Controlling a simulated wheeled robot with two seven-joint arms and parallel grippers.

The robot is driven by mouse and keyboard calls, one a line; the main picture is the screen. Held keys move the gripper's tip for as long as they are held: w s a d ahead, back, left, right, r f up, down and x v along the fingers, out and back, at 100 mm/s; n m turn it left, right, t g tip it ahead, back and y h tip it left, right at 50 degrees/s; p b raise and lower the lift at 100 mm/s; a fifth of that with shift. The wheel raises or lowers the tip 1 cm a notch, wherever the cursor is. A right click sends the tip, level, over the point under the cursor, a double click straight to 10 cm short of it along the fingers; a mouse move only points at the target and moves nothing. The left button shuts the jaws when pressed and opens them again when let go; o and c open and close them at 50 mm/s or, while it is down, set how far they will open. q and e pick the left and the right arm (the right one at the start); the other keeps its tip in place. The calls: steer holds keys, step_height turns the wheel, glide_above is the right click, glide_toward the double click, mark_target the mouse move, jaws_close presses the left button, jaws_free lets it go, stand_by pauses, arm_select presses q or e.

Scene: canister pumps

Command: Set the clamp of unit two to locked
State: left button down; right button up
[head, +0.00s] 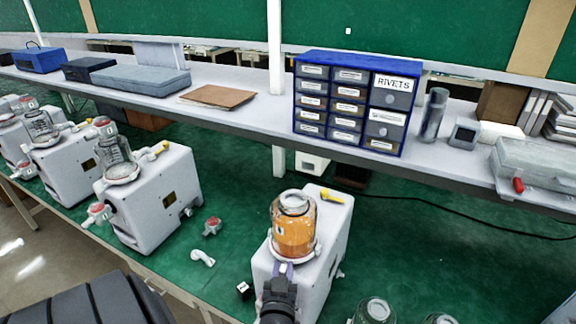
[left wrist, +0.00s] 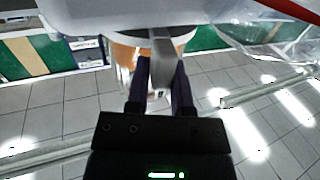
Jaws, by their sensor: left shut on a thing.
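A white pump unit (head: 318,242) stands in front of me with a clear canister (head: 296,232) of orange contents upright on it. A yellow-handled lever (head: 331,196) lies on its top behind the canister. My left gripper (head: 285,270) is at the front of this unit, just below the canister's base. In the left wrist view its fingers (left wrist: 161,78) are closed about a grey lever-like clamp part (left wrist: 160,48), with the orange canister behind. The fingers hide most of this part in the head view. I cannot read which unit number this is. My right gripper is not in view.
Several similar white units (head: 150,205) stand to the left with empty canisters. A red knob (head: 212,226) and a white elbow piece (head: 202,257) lie on the green mat between. Glass jars (head: 374,311) stand at the lower right. A raised shelf (head: 240,112) runs behind.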

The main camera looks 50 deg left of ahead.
arm_select(q)
steer(key=shift+s+a, duration=0.15)
steer(key=shift+a, duration=0.05)
steer(key=c, duration=0.6)
jaws_free()
steer(key=shift+a, duration=0.15)
steer(key=shift+o, duration=0.2)
steer(key=shift+s+d, duration=0.1)
steer(key=shift+d, duration=0.15)
steer(key=v, duration=0.9)
steer(key=shift+s, duration=0.2)
steer(key=shift+d, duration=0.2)
steer(key=shift+c, duration=0.3)
